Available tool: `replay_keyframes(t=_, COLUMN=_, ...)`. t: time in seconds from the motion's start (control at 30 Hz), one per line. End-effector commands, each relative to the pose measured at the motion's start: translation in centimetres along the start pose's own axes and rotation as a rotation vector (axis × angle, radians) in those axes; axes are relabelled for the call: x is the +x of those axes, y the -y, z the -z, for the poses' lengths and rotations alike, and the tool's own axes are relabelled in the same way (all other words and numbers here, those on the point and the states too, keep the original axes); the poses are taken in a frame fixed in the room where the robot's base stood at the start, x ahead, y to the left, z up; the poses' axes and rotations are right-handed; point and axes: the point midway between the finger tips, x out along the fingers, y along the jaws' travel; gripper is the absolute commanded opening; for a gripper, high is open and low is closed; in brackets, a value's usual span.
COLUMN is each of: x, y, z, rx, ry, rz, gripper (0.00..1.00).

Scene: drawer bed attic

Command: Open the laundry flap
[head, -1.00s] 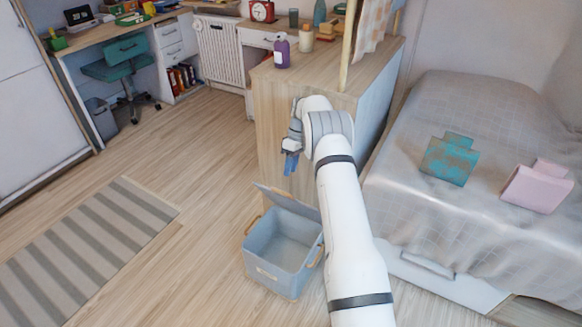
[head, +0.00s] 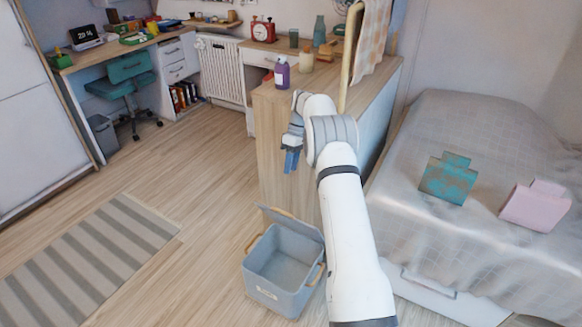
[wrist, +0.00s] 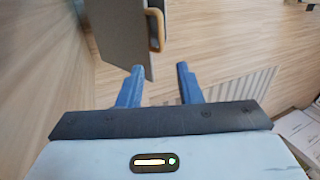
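My gripper (head: 292,160) hangs beside the near end of the wooden cabinet, pointing down. In the wrist view its two blue fingers (wrist: 160,70) are apart with nothing visible between them. A grey bin (head: 276,290) with wooden handles stands on the floor below and in front of it. The bin's thin grey lid (head: 292,222) is tilted up and the inside shows empty. In the wrist view a grey panel (wrist: 122,30) with a wooden handle (wrist: 156,29) lies beyond the fingers; I cannot tell surely which part it is. No other flap is clearly identifiable.
The wooden cabinet (head: 277,140) carries a purple bottle (head: 281,74). The bed (head: 420,225) with teal (head: 447,180) and pink (head: 535,206) objects is at right. A striped rug (head: 90,255) lies at left. The floor between rug and cabinet is clear.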

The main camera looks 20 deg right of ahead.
Motion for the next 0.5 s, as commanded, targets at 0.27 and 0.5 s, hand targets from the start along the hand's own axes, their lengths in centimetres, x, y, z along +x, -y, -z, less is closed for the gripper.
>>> replay_keyframes(t=0.27, x=2.3, y=1.6, z=0.7, rx=-0.313, ry=0.024, rz=-0.062, gripper=0.09)
replay_keyframes(t=0.5, x=6.7, y=5.4, z=0.8, rx=-0.963, ry=0.12, rz=-0.17, gripper=0.0)
